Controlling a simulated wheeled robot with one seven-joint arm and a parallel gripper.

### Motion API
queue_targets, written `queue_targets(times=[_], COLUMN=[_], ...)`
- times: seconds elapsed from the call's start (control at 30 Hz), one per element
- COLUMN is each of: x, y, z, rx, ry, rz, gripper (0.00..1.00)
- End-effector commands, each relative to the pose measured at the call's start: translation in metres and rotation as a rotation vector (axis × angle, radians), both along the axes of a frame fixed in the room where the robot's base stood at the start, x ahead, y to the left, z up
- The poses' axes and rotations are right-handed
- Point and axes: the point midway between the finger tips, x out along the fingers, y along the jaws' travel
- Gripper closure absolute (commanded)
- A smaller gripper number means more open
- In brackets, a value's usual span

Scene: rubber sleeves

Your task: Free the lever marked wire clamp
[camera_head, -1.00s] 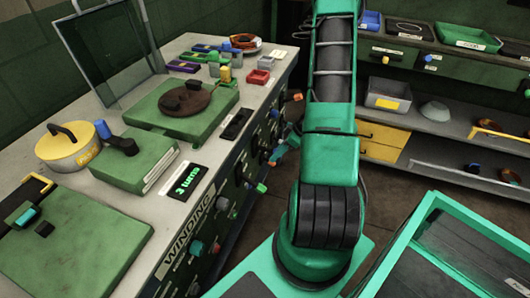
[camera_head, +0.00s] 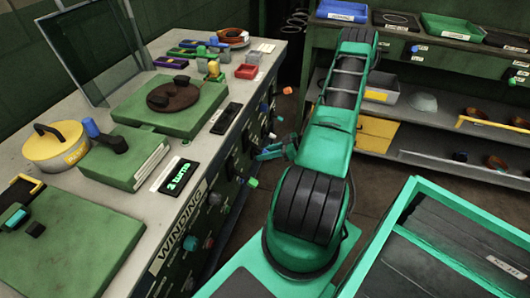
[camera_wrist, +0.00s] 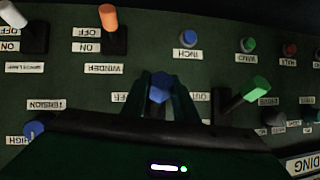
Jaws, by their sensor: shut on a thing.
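My gripper (camera_wrist: 160,92) is shut on a blue-tipped lever (camera_wrist: 158,89) on the dark control panel, one finger on each side of its tip. The wrist view is upside down. This lever's name label is hidden by my gripper, so I cannot read whether it says wire clamp; part of an OFF label shows beside it. In the head view my gripper (camera_head: 270,152) is at the front panel (camera_head: 225,205) of the winding bench, and the blue tip is not clear there.
In the wrist view, a green lever (camera_wrist: 256,89) stands close to the right of my gripper. An orange lever (camera_wrist: 108,17) and a white lever (camera_wrist: 12,14) are at upper left. A blue INCH button (camera_wrist: 188,38) and a blue TENSION knob (camera_wrist: 33,130) are nearby.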

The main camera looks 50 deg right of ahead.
Motion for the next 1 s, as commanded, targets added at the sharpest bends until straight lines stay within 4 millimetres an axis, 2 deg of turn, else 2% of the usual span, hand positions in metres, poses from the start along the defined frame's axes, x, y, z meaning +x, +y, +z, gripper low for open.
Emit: queue_targets(times=[0.03, 0.47, 0.5, 0.53, 0.87, 1.0], x=[0.005, 0.005, 0.005, 0.005, 0.002, -0.006], y=[-0.004, -0.003, -0.003, -0.002, -0.002, -0.008], z=[0.000, -0.001, -0.001, -0.001, -0.001, 0.005], rx=[-0.011, -0.009, -0.008, -0.007, -0.002, -0.003], ry=[-0.013, -0.017, -0.017, -0.017, -0.013, -0.013], rz=[-0.005, -0.002, -0.001, -0.001, -0.001, -0.002], gripper=[1.00, 1.00, 0.64, 0.57, 0.55, 0.55])
